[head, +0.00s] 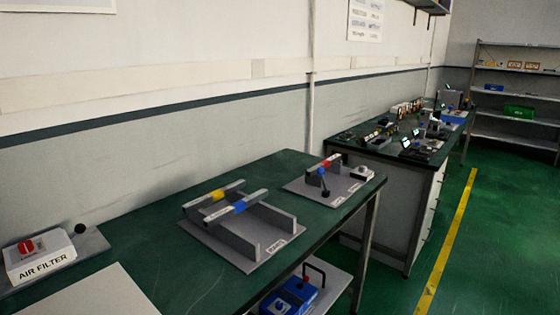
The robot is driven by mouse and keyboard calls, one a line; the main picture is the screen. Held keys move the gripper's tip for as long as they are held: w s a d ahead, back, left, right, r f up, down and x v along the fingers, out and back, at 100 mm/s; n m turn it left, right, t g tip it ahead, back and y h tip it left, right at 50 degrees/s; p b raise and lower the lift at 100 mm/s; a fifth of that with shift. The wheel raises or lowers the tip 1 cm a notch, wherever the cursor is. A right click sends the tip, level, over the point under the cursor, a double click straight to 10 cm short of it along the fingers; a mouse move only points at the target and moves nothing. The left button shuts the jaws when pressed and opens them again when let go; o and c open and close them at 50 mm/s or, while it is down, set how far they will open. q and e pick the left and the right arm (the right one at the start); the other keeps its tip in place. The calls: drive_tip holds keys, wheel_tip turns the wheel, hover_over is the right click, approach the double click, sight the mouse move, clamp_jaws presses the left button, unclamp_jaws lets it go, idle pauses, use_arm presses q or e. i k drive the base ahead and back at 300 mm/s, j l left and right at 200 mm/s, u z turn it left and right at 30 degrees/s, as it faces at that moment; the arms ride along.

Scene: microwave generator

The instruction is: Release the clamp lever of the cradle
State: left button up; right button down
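A grey fixture (245,248) with upright walls and two rails marked yellow and blue sits mid-bench. It looks like a cradle; I see no clear lever on it. Behind it to the right, a smaller grey plate (340,200) carries a red-marked rail (326,163). A dark upright lever (325,186) with a blue part at its top stands in front of that rail. A white block (362,172) with a dark knob sits at the plate's right end. I cannot tell which fixture is the task's cradle. Neither of my grippers is in view.
The green-topped bench (150,250) runs along the wall. A white AIR FILTER box (40,262) sits at the left, near a black knob (79,228). A blue unit (290,298) is on the lower shelf. A cluttered bench (375,150) stands beyond; the right floor is clear.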

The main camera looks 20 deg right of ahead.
sight(320, 170)
drive_tip(key=i+l+u, duration=0.35)
drive_tip(key=i+l, duration=0.4)
